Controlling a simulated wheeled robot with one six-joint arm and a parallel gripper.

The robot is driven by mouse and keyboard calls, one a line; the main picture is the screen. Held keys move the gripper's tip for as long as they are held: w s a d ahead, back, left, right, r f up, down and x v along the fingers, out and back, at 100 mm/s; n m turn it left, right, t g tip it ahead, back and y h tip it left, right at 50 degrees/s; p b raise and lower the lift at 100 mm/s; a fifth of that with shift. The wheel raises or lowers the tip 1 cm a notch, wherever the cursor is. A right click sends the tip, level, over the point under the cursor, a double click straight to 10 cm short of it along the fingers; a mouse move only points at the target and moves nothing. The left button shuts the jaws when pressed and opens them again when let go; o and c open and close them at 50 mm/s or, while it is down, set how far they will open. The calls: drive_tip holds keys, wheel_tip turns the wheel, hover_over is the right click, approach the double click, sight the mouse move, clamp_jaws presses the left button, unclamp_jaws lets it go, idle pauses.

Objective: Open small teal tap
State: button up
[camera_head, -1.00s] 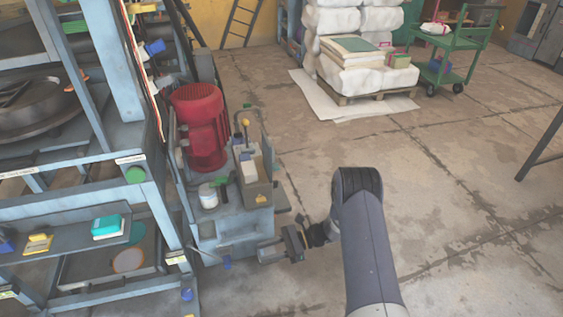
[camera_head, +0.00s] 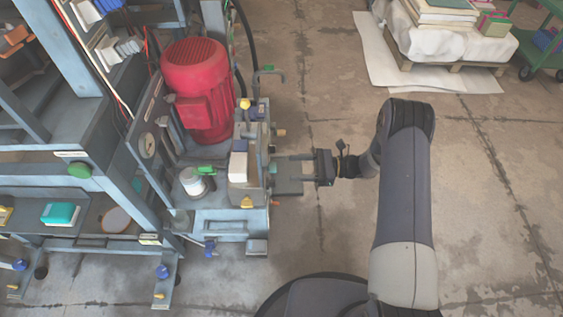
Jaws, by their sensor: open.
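My gripper (camera_head: 287,174) points left from the end of my arm. Its jaws are open, at the right side of the grey pump unit (camera_head: 225,212). A small dull teal piece (camera_head: 273,167) on that side shows at the jaw tips. It may be the teal tap, but it is partly hidden, and I cannot tell whether it lies between the jaws or touches them. Other small handles on the unit are green: a lever (camera_head: 205,170) by the white canister (camera_head: 193,184), and a handle (camera_head: 269,69) on the bent pipe at the back.
A red motor (camera_head: 200,90) stands on the unit. The blue-grey press frame (camera_head: 75,165) is at the left, with a teal box (camera_head: 61,214) on its shelf. The floor at right is clear.

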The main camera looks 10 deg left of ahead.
sight(272, 167)
drive_tip(key=x, duration=0.6)
drive_tip(key=c, duration=1)
drive_tip(key=shift+n+b, duration=0.4)
drive_tip(key=shift+b, duration=0.25)
drive_tip(key=n+b, duration=0.5)
drive_tip(key=b, duration=0.1)
drive_tip(key=n+b, duration=1.2)
drive_tip(key=shift+s+f, duration=0.15)
drive_tip(key=shift+f, duration=0.15)
drive_tip(key=shift+r, duration=0.1)
